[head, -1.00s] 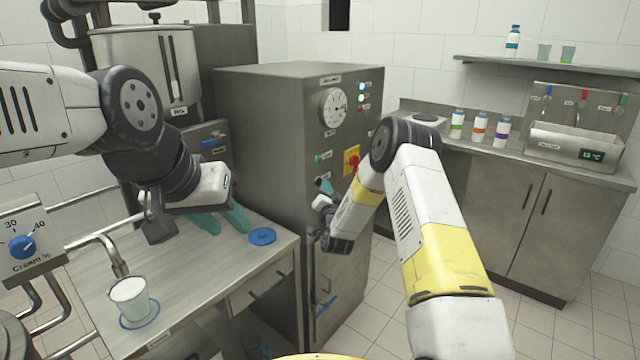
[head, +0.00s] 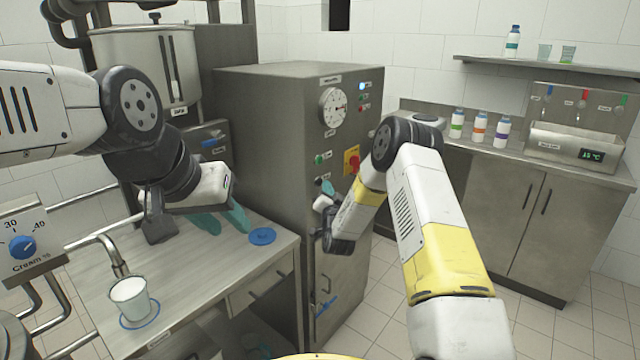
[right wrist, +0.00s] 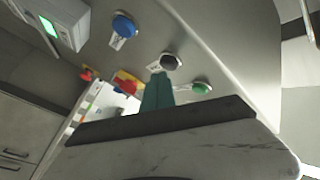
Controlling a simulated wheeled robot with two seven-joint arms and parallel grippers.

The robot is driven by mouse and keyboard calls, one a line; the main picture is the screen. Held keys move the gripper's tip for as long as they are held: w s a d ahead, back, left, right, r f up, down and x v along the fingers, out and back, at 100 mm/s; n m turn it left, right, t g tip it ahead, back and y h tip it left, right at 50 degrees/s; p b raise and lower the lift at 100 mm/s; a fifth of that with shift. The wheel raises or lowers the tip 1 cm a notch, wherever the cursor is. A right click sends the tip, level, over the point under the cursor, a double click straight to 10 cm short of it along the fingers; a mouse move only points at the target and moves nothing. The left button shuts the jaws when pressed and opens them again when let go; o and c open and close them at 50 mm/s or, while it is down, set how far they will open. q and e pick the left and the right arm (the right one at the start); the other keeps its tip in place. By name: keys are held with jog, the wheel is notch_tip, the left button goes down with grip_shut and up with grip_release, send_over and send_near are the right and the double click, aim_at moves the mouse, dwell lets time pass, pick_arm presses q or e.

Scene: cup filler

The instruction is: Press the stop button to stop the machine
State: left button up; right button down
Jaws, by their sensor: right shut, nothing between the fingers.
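The steel machine cabinet (head: 265,130) stands in the middle of the head view, with a gauge, lamps and buttons on its front. A black button (right wrist: 171,62), probably the stop button, sits beside a green button (right wrist: 201,87) in the right wrist view. My right gripper (head: 328,186) is shut and empty, its teal fingertips (right wrist: 159,76) right at the black button; I cannot tell whether they touch it. The top lamp (head: 362,86) is lit and the green lamp below it is dark. My left gripper (head: 231,226) is open and empty above the worktable.
A red knob on a yellow plate (head: 352,160) is close to my right gripper. A cup (head: 130,297) stands under a spout at the left, and a blue disc (head: 262,236) lies on the worktable (head: 200,262). A counter (head: 470,148) with bottles runs along the right.

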jog(key=shift+s+d, duration=0.15)
jog(key=shift+d, duration=0.05)
jog(key=shift+s+d, duration=0.95)
jog(key=shift+d, duration=0.2)
jog(key=shift+s+d, duration=0.95)
jog(key=shift+d, duration=0.2)
notch_tip(320, 180, up, 10)
jog(key=s+n+g, duration=0.1)
jog(key=n+g, duration=0.2)
jog(key=s+d+r+n+g, duration=0.1)
jog(key=s+d+r+g, duration=0.25)
jog(key=s+r, duration=0.55)
jog(key=s+d+n+g, duration=0.2)
jog(key=s+g, duration=0.5)
jog(key=s, duration=2.7)
jog(key=shift+s+r+n, duration=0.2)
jog(key=shift+r+n, duration=0.1)
jog(key=shift+n, duration=0.2)
